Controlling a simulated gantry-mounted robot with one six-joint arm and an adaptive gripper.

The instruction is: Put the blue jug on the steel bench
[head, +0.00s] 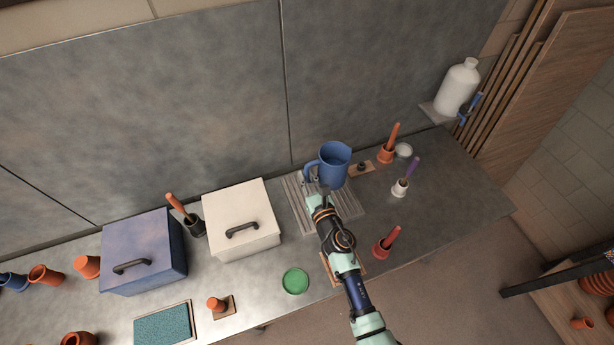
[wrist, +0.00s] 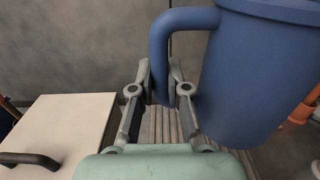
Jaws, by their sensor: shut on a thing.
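The blue jug (head: 336,165) is upright at the back of the steel bench (head: 440,205), over the slatted grey rack (head: 350,208). My gripper (head: 323,190) is shut on the jug's handle, at the jug's left side. In the wrist view the jug (wrist: 262,75) fills the right, and the fingertips (wrist: 161,85) close around the lower part of its handle. The jug's base is partly hidden, and I cannot tell whether it touches the rack.
A white lidded box (head: 225,215) and a blue lidded box (head: 150,245) stand to the left. Orange (head: 387,153), white (head: 400,187) and red (head: 382,248) pots with tools stand to the right. The bench's right end is clear.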

